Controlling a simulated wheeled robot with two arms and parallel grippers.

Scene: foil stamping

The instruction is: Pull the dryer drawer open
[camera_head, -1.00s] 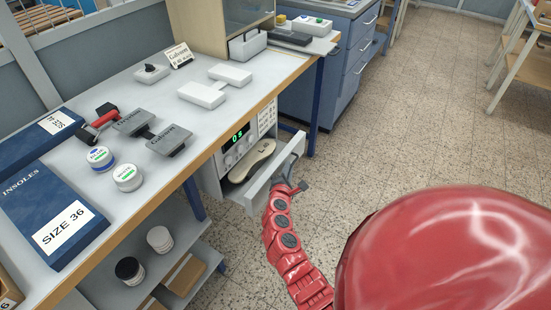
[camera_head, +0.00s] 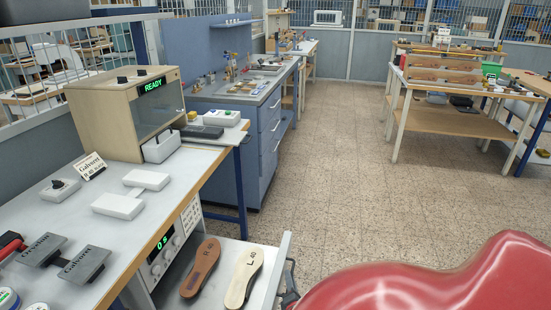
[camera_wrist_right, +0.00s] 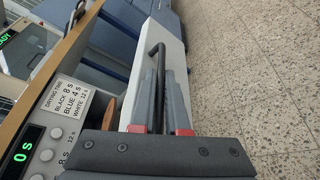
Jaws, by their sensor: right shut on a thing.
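The dryer (camera_head: 165,255) sits under the table's right end, with a green display reading 0 s. Its drawer (camera_head: 272,272) stands well out. A brown insole marked R (camera_head: 201,266) and a cream insole marked L (camera_head: 243,278) lie side by side in it. My right gripper (camera_head: 290,284) is at the drawer's front, partly hidden by my red body. In the wrist view my right gripper (camera_wrist_right: 162,85) is shut on the black bar handle (camera_wrist_right: 158,55) of the white drawer front (camera_wrist_right: 173,32). My left gripper is out of view.
On the table are white blocks (camera_head: 118,204), grey stamp plates (camera_head: 83,264) and a Galvent sign (camera_head: 89,165). A wooden machine reading READY (camera_head: 133,110) stands behind. The speckled floor (camera_head: 330,170) to the right is clear up to another bench (camera_head: 470,123).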

